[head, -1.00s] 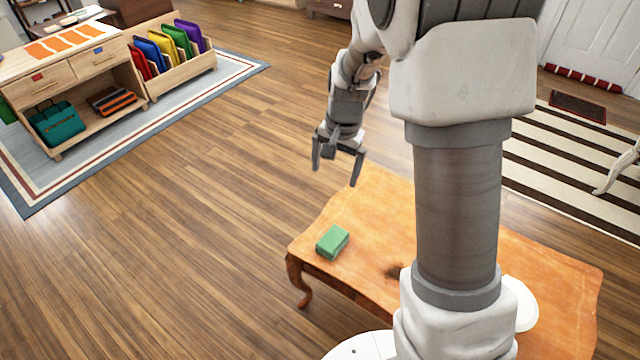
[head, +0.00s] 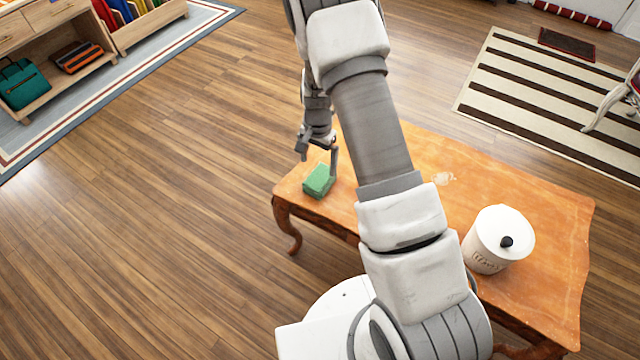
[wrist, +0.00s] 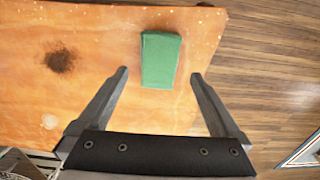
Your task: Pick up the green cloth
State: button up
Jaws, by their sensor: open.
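The green cloth (head: 319,181) is a folded block lying near the left corner of the orange wooden table (head: 540,205). In the wrist view the cloth (wrist: 160,60) lies ahead of the fingertips, close to the table's edge and nearer the right finger. My gripper (head: 318,157) is open and empty, above and just behind the cloth in the head view. In the wrist view my gripper (wrist: 160,74) has its fingers spread wide, one to each side of the cloth's near end. The height gap between them is hard to tell.
A white lidded canister (head: 497,240) stands on the table's right part. A dark stain (wrist: 60,61) marks the tabletop. A striped rug (head: 550,95) lies behind the table, and a wooden shelf unit (head: 60,45) stands at the far left. The floor on the left is clear.

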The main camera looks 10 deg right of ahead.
aim_at(320, 176)
notch_tip(320, 176, down, 3)
jog(key=shift+f+b, duration=0.1)
jog(key=shift+b, duration=0.2)
jog(key=f, duration=0.1)
jog(key=f+b, duration=0.1)
jog(key=f, duration=0.1)
jog(key=f+b, duration=0.1)
jog(key=f, duration=0.1)
jog(key=shift+w+d+f, duration=0.1)
jog(key=shift+w+d, duration=0.2)
jog(key=shift+d, duration=0.05)
jog(key=c, duration=1.2)
notch_tip(320, 176, up, 5)
jog(key=shift+f+p, duration=0.1)
jog(key=shift+p, duration=0.85)
jog(key=w+d+r, duration=0.1)
jog(key=d+r, duration=0.1)
jog(key=d, duration=0.1)
jog(key=w+d+r+p, duration=0.1)
jog(key=w+d+r, duration=0.1)
jog(key=d, duration=0.2)
jog(key=w+d+r+p, duration=0.1)
jog(key=d+r, duration=0.1)
jog(key=d, duration=0.1)
jog(key=shift+w+d+r, duration=0.15)
jog(key=shift+w+d, duration=0.15)
jog(key=shift+d, duration=0.05)
